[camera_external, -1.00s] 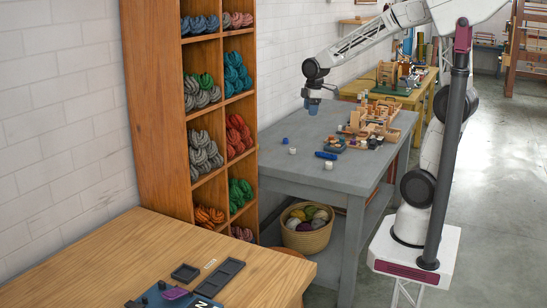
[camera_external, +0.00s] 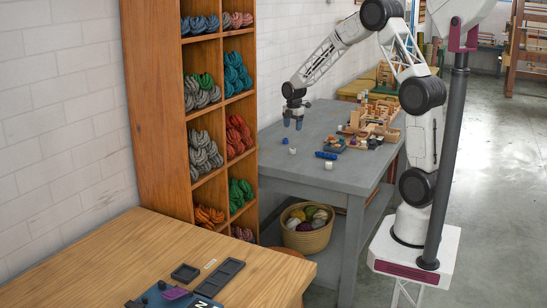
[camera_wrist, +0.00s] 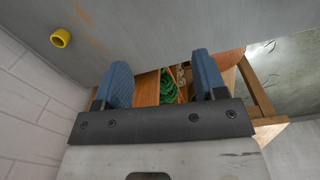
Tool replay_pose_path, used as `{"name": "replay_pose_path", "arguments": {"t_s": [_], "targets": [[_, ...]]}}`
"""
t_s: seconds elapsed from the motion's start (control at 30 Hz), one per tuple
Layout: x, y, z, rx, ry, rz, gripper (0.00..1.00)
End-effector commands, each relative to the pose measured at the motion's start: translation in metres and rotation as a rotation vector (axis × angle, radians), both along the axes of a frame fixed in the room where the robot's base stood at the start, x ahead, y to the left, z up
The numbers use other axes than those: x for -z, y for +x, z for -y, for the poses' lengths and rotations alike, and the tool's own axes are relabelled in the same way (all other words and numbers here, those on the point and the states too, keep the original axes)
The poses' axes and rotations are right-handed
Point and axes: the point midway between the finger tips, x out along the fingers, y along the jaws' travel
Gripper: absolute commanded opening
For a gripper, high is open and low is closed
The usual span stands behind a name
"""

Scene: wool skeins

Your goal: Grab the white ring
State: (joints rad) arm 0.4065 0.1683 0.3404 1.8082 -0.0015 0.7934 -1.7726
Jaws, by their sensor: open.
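Two small white pieces stand on the grey table (camera_external: 345,178) in the external view: one white piece (camera_external: 292,151) near the left edge and another white piece (camera_external: 328,166) near the front. They are too small to tell which is a ring. My gripper (camera_external: 293,122) hangs fingers down above the table's left part, above and apart from the first piece. In the wrist view my gripper (camera_wrist: 160,62) has its two blue fingers wide apart with nothing between them. A yellow ring (camera_wrist: 60,38) lies on the table there, at upper left; no white ring shows in that view.
A small blue piece (camera_external: 285,141) stands beside the first white piece. A dark blue roll (camera_external: 326,155) lies to the right, before crowded wooden trays (camera_external: 375,128). A wooden shelf (camera_external: 158,110) of wool skeins stands left of the table. A basket (camera_external: 306,238) sits below.

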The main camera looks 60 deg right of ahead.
Motion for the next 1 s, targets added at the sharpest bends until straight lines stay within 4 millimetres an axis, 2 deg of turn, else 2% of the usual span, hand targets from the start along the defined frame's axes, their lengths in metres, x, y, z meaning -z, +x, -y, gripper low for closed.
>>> {"name": "replay_pose_path", "arguments": {"t_s": [0.03, 0.2, 0.4, 0.87, 1.0], "targets": [[0.013, 0.006, 0.012, -0.027, 0.002, -0.007, 0.65], [0.047, 0.020, 0.044, -0.129, 0.006, -0.020, 0.65], [0.071, 0.029, 0.065, -0.203, 0.010, -0.028, 0.65], [0.077, 0.031, 0.070, -0.222, 0.011, -0.030, 0.65], [0.084, 0.031, 0.070, -0.222, 0.011, -0.031, 0.65]]}}
